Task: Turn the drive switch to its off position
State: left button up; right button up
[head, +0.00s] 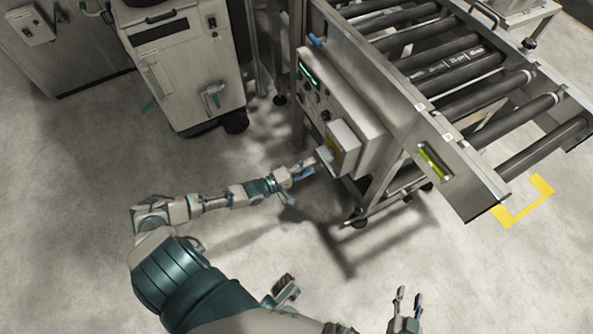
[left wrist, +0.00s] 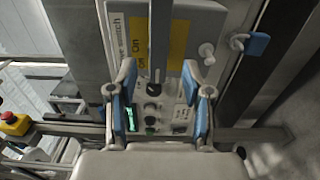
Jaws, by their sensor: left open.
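The drive switch box (head: 343,147) is a grey box with a yellow plate on the front of the conveyor's control panel. In the left wrist view the box (left wrist: 194,20) carries a "drive switch" label and On lettering by a yellow plate. A lever with a blue grip (left wrist: 257,44) sticks out at the box's right side there. My left gripper (head: 306,169) is open beside the box; in the wrist view its fingers (left wrist: 160,85) stand apart, with the blue grip outside them to the right. My right gripper (head: 408,302) is open and empty, low in the head view.
The control panel (head: 310,92) has a green-lit display and several knobs. The roller conveyor (head: 440,75) extends to the upper right. A wheeled grey machine (head: 185,65) stands at upper left. A red button on a yellow housing (left wrist: 14,122) shows at left. The floor in front is clear.

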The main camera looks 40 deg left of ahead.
pick_arm(q)
jog(key=v, duration=0.5)
jog(key=shift+s+a, duration=0.25)
jog(key=shift+a, duration=0.1)
